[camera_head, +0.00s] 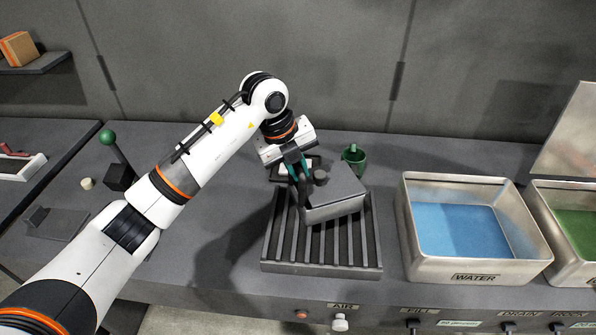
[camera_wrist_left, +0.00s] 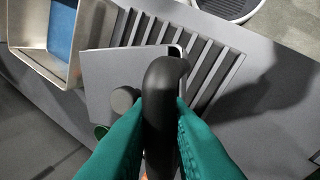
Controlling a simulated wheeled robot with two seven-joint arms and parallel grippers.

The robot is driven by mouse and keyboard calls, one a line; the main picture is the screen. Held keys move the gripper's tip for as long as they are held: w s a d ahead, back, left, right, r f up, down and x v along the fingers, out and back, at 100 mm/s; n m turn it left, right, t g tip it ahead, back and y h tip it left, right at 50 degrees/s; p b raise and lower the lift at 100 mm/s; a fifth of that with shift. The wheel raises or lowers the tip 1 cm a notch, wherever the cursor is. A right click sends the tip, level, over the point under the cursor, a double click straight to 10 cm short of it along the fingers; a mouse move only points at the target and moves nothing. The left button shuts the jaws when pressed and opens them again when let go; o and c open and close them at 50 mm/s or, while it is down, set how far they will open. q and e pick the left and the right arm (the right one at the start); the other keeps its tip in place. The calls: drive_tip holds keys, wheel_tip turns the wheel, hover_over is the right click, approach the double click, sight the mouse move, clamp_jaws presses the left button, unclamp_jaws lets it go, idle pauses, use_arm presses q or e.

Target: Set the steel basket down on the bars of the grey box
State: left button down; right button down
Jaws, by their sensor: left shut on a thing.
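The steel basket (camera_head: 338,190) is a grey box with a flat top, a dark round knob and a black handle. My left gripper (camera_head: 299,172) is shut on that handle. In the left wrist view the teal fingers (camera_wrist_left: 165,125) press on both sides of the black handle (camera_wrist_left: 160,95), with the basket's top (camera_wrist_left: 105,68) beyond. The basket is over the rear right part of the grey box with bars (camera_head: 318,268). The bars also show in the left wrist view (camera_wrist_left: 215,65). I cannot tell whether the basket touches them. My right gripper is not in view.
A steel tank of blue water (camera_head: 475,272) stands just right of the grey box, and a tank with green liquid (camera_head: 577,265) is beyond it. A green cup (camera_head: 354,161) stands behind the basket. A green-knobbed lever (camera_head: 108,137) is at the left. Knobs line the front edge.

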use_arm(q)
drive_tip(key=b, duration=0.4)
hover_over(297, 204)
wheel_tip(297, 204, down, 6)
drive_tip(key=shift+d+r, duration=0.1)
drive_tip(key=shift+f, duration=0.7)
drive_tip(key=c, duration=1.4)
unclamp_jaws()
drive_tip(key=shift+o, duration=0.5)
drive_tip(key=shift+b, duration=0.3)
drive_tip(key=b+v, duration=0.4)
drive_tip(key=v, duration=0.8)
